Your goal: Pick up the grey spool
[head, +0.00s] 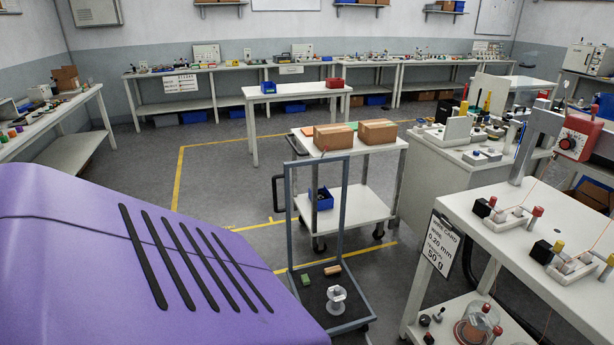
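A pale grey spool (336,300) stands upright on the low dark deck (312,312) of a grey-framed hand cart, near its front right. The spool looks free of anything on top of it. A green block (306,281) and a tan-orange roll or block (332,270) lie just behind it on the same deck. Neither of my grippers is in view.
The cart's upright frame (346,215) rises behind the spool. A white trolley (350,208) with cardboard boxes stands behind. A white workbench (490,232) is close on the right. A purple slotted surface hides the lower left. Open floor (225,190) lies left of the trolley.

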